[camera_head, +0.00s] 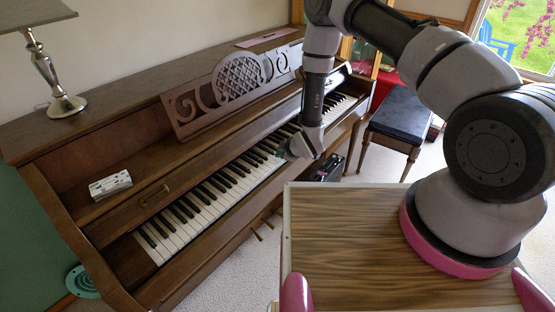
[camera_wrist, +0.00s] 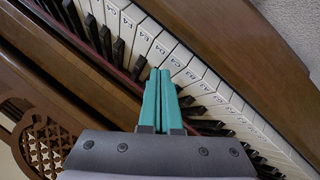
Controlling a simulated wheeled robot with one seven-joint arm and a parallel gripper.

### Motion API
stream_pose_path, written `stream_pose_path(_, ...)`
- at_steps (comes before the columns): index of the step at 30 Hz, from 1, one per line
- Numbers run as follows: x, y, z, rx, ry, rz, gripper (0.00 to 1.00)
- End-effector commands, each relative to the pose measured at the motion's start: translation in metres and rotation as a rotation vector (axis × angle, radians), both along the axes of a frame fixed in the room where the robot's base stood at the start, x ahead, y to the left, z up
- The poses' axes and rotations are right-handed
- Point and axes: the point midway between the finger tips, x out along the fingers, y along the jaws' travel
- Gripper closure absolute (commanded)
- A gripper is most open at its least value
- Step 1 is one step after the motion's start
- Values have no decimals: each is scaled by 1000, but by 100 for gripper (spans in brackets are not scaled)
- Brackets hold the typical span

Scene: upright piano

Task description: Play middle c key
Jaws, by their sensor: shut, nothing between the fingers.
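The piano keyboard (camera_head: 225,185) runs diagonally across the head view, with white and black keys. In the wrist view, the white keys carry small note labels; one white key appears to read C4 (camera_wrist: 160,50), though the print is small. My gripper (camera_wrist: 160,72) has two teal fingers, shut together and empty. Its tips lie over the keys, close beside the key that seems marked C4, towards the black keys. Whether they touch a key cannot be told. In the head view, my gripper (camera_head: 284,154) is over the middle of the keyboard, partly hidden by my wrist.
The carved music stand (camera_head: 238,82) rises behind the keys. A small patterned box (camera_head: 110,185) and a lamp (camera_head: 55,85) stand on the piano. A dark padded bench (camera_head: 404,110) stands at the back right.

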Motion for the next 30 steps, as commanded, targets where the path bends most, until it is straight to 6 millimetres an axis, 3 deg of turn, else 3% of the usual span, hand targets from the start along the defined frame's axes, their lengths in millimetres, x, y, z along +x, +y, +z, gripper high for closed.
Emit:
stream_pose_path(21, 0, 0, -8, 0, 0, 0, 100)
stream_pose_path(30, 0, 0, -2, -1, 0, 1, 100)
